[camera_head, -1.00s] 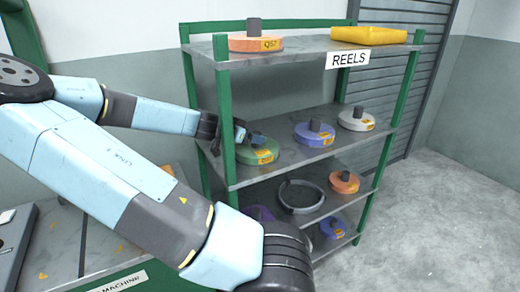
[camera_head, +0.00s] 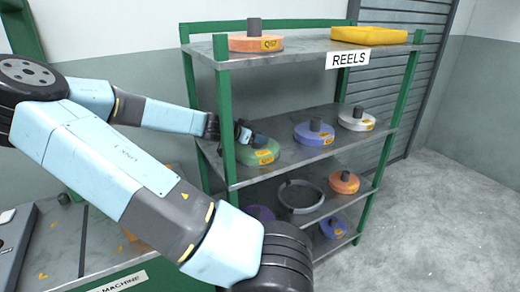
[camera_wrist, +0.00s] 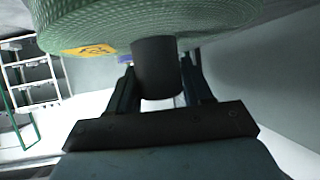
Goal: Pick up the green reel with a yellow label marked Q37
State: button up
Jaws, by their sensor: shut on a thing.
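The green reel (camera_head: 260,152) is at the left end of the middle shelf (camera_head: 300,160), behind the green front post. Its yellow label (camera_head: 266,161) faces forward, but its marking is too small to read. My gripper (camera_head: 243,136) is at the reel's dark central peg. In the wrist view, the green reel (camera_wrist: 200,18) fills the top, with its yellow label (camera_wrist: 90,50) at left. My gripper (camera_wrist: 160,80) is shut on the dark peg (camera_wrist: 156,68), one finger on each side. I cannot tell whether the reel touches the shelf.
A purple-blue reel (camera_head: 314,133) and a grey reel (camera_head: 356,120) stand farther right on the same shelf. An orange reel (camera_head: 256,42) and a yellow tray (camera_head: 369,36) are on top. More reels sit below. The green post (camera_head: 226,120) is close to my gripper.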

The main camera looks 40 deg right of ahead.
grip_shut()
jog(key=shift+r, duration=0.15)
dwell(0.4)
